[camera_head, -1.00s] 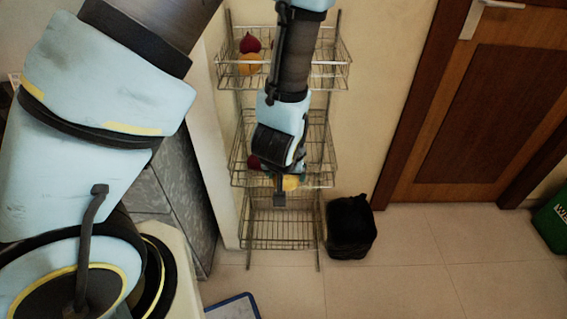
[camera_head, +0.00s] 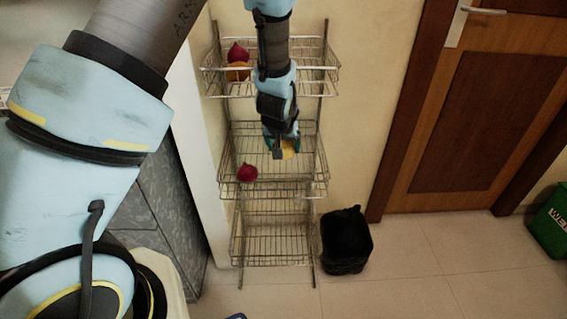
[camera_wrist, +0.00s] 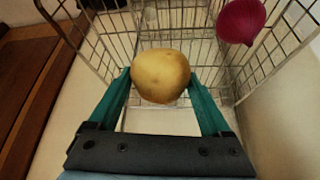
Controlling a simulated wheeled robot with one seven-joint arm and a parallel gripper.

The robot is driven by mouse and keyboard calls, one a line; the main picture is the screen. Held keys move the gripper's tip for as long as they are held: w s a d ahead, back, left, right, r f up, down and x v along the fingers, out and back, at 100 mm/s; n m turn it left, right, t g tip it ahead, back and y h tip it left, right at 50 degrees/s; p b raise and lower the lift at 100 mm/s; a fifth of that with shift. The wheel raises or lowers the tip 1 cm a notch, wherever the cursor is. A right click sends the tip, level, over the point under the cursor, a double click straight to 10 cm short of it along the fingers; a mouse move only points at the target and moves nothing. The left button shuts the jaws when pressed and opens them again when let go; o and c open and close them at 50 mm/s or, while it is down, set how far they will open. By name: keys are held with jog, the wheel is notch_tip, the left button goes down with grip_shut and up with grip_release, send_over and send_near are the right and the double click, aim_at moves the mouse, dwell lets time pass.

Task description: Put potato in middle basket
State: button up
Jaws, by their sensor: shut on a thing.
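The potato (camera_wrist: 160,76) is round and yellow-brown, held between the two teal fingers of my gripper (camera_wrist: 162,88) in the wrist view. In the head view my gripper (camera_head: 285,150) is at the middle basket (camera_head: 310,178), with part of the potato (camera_head: 288,151) showing below it. The middle basket is a wire tier of the rack; its wires (camera_wrist: 280,58) also show in the wrist view beyond the potato. I cannot tell whether the potato touches the basket floor.
A red onion (camera_head: 247,173) lies at the left of the middle basket. The top basket (camera_head: 325,88) holds another red onion (camera_head: 237,52) and an orange-brown item (camera_head: 238,72). The bottom basket (camera_head: 270,250) looks empty.

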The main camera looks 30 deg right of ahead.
jog(key=shift+b+x, duration=0.85)
jog(key=shift+x, duration=0.4)
jog(key=shift+w+f+b, duration=0.2)
jog(key=shift+f+b, duration=1.45)
jog(key=shift+f, duration=0.7)
jog(key=shift+f, duration=0.1)
jog(key=shift+f+b, duration=0.45)
jog(key=shift+f, duration=0.1)
jog(key=o, duration=1.5)
jog(key=shift+r, duration=0.15)
jog(key=p+v, duration=0.1)
jog(key=v, duration=1.2)
jog(key=shift+w+d, duration=0.1)
jog(key=shift+w, duration=0.1)
